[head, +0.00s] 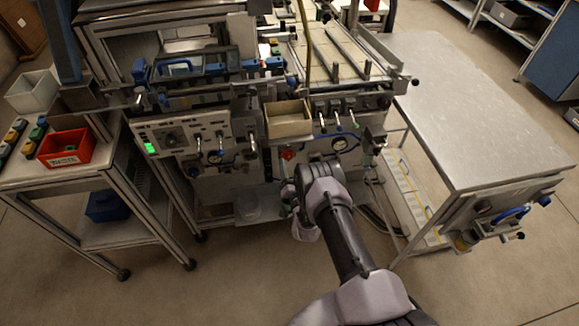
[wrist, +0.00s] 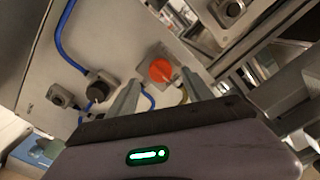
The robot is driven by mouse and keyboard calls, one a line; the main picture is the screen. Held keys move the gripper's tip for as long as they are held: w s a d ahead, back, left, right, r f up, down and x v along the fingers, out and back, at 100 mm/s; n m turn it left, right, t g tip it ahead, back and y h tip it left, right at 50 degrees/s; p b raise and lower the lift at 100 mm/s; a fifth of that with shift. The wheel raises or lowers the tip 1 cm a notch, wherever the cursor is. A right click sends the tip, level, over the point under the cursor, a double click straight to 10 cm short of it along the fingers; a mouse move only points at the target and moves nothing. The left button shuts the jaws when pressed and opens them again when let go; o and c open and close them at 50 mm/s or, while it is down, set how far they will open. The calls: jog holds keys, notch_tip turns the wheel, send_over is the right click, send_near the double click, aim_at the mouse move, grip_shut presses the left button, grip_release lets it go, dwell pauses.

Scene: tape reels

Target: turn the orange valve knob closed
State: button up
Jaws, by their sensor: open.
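The orange valve knob (wrist: 161,70) is round and sits on a square grey plate on the machine's panel, with a light line across its face. In the head view an orange-red knob (head: 288,154) shows small on the machine's front, just above my arm's end. In the wrist view my gripper (wrist: 162,78) is open, with one finger on each side of the knob's position in the picture. The knob appears beyond the fingertips. I cannot tell the remaining gap, and I see nothing between the fingers. In the head view my wrist hides the fingertips.
A black knob (wrist: 99,88) with a blue hose (wrist: 64,42) is left of the orange knob, and another dark knob (wrist: 233,9) is above right. A metal table (head: 470,100) stands at the right. A red bin (head: 66,148) is on the left cart.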

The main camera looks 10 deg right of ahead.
aim_at(289, 159)
jog(key=shift+w+b, duration=0.35)
jog(key=shift+w, duration=1.35)
grip_shut()
